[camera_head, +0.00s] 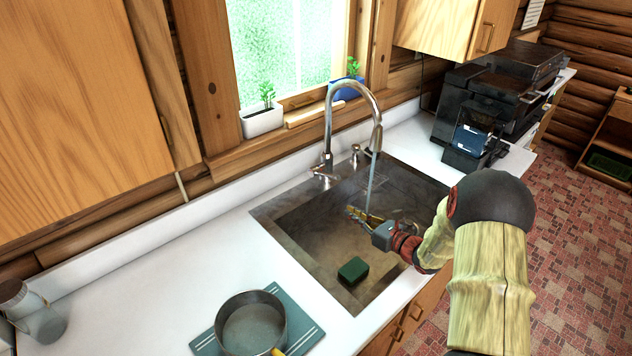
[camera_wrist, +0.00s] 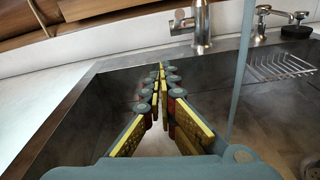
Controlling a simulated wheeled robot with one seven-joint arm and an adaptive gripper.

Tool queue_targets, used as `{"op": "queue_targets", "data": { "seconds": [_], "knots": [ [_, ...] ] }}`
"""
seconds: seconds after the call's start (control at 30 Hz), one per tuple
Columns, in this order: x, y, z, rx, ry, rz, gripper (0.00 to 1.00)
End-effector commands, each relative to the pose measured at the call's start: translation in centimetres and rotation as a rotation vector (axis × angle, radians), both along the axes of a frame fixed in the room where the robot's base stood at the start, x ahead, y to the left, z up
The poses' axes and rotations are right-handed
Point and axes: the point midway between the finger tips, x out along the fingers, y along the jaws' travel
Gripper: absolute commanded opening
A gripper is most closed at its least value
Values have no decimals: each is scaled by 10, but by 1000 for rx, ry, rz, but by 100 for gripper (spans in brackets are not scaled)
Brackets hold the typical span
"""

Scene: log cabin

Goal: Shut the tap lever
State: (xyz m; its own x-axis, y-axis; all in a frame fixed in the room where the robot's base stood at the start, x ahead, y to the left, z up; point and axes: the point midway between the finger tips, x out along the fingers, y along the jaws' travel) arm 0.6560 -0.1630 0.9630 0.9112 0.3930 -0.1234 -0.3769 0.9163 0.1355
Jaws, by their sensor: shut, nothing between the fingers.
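The chrome tap (camera_head: 329,130) stands behind the sink with a tall curved spout. Its lever (camera_head: 320,171) sticks out to the left, low on the tap body. In the wrist view the lever (camera_wrist: 181,22) also shows at the left of the tap base (camera_wrist: 203,28). A stream of water (camera_head: 371,180) falls from the spout into the sink (camera_head: 300,240). My gripper (camera_head: 352,212) is over the sink, in front of and below the lever and apart from it. In the wrist view its fingers (camera_wrist: 161,72) meet at the tips with nothing between them.
A green sponge (camera_head: 353,269) lies in the sink. A wire rack (camera_wrist: 280,66) shows at the right of the sink. A pot (camera_head: 252,326) sits on a blue mat on the white counter. Potted plants (camera_head: 263,120) stand on the windowsill. The counter left of the sink is mostly clear.

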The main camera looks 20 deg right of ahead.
Motion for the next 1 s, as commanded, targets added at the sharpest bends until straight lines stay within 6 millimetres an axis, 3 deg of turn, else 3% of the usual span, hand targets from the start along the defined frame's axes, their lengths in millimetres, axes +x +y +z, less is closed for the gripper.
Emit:
{"op": "queue_targets", "data": {
  "seconds": [0.07,0.17,0.37,0.77,0.8,1.0],
  "knots": [
    [1,-16,-11,37,5,-50,0],
    [5,-23,-15,54,5,-74,0],
    [28,-13,-18,53,4,-70,0],
    [100,13,-27,52,3,-70,0],
    [101,11,-16,50,-1,-72,0],
    [109,9,5,50,4,-71,0]
  ]
}}
